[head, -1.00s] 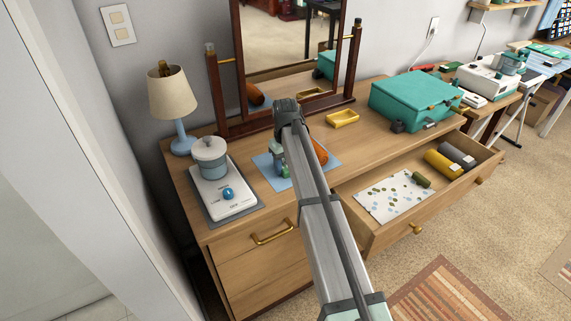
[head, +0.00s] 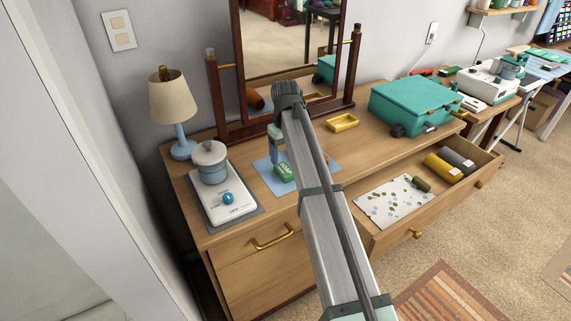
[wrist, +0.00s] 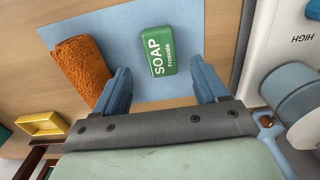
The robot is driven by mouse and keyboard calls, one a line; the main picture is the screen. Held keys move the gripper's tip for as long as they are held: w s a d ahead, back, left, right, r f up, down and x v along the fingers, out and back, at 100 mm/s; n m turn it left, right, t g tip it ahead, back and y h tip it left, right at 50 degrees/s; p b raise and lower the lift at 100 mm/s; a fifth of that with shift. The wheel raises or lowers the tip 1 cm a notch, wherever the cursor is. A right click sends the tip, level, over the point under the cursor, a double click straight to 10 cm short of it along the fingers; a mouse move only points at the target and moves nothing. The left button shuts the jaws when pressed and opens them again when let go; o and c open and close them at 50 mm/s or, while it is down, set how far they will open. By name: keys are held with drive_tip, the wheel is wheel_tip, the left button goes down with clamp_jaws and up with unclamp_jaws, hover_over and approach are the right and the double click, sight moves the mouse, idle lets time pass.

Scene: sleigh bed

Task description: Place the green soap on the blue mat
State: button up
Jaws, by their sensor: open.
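The green soap (head: 284,172), a block with white "SOAP" lettering, lies flat on the blue mat (head: 263,173) on the dresser top. In the wrist view the soap (wrist: 157,40) has the blue mat (wrist: 208,38) around it. My gripper (wrist: 163,72) is open and empty, just above the soap. Its two blue fingers are apart, one on each side of the soap's near end, with gaps between. In the head view my gripper (head: 276,153) is just behind the soap, and my arm hides part of the mat.
A rolled orange towel (wrist: 80,70) lies beside the soap, partly over the mat edge. A yellow dish (head: 342,122), teal case (head: 415,100), white scale (head: 225,203) with a pot, and lamp (head: 173,100) stand around. A mirror (head: 290,35) rises behind; the drawer (head: 400,215) is open.

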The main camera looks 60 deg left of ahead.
sight(286, 170)
drive_tip(key=shift+r, duration=2.7)
